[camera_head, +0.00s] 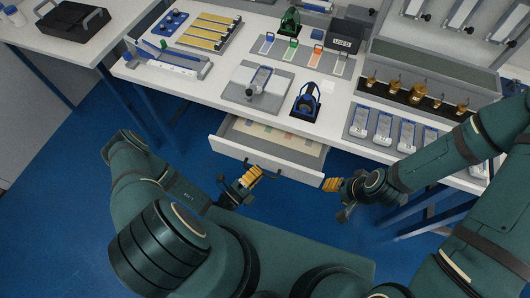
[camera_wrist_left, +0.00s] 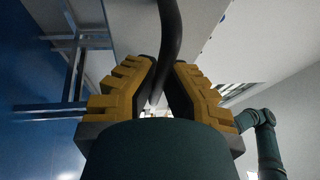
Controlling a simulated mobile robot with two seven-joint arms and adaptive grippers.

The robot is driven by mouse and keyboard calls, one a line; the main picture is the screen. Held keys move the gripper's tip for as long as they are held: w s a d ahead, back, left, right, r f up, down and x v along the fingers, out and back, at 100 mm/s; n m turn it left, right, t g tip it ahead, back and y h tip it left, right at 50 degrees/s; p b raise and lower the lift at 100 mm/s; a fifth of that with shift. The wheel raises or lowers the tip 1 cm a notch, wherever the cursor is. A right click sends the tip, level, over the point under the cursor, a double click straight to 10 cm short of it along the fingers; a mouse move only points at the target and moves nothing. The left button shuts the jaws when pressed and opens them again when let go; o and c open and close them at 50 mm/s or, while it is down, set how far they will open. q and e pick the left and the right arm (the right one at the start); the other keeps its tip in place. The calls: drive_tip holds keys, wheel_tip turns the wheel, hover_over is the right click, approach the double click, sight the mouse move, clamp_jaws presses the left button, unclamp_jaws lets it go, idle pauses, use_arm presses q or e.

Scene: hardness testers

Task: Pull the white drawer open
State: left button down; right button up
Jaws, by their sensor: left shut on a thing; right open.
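The white drawer (camera_head: 268,167) under the white table is pulled part of the way out, and its inside shows with small coloured pieces on a pale bottom. A dark curved handle (camera_head: 273,177) is on its front. My left gripper (camera_head: 256,171) is at the drawer front, shut on the handle. In the left wrist view the dark handle bar (camera_wrist_left: 170,35) runs between the yellow fingers (camera_wrist_left: 157,95). My right gripper (camera_head: 327,184) is open and empty, close to the right corner of the drawer front.
The white table (camera_head: 215,110) carries a grey tester (camera_head: 262,88), a blue clamp-like device (camera_head: 306,101), coloured tags and a tray of slides (camera_head: 395,130). Blue table legs (camera_head: 410,208) stand at the right. Blue floor (camera_head: 90,215) is clear at the left.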

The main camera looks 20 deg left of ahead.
use_arm(q)
drive_tip(key=s+b, duration=0.1)
drive_tip(key=s, duration=1.3)
drive_tip(key=shift+a, duration=0.15)
drive_tip(key=shift+s, duration=0.1)
drive_tip(key=c, duration=1)
unclamp_jaws()
drive_tip(key=shift+a, duration=0.1)
drive_tip(key=v, duration=1.2)
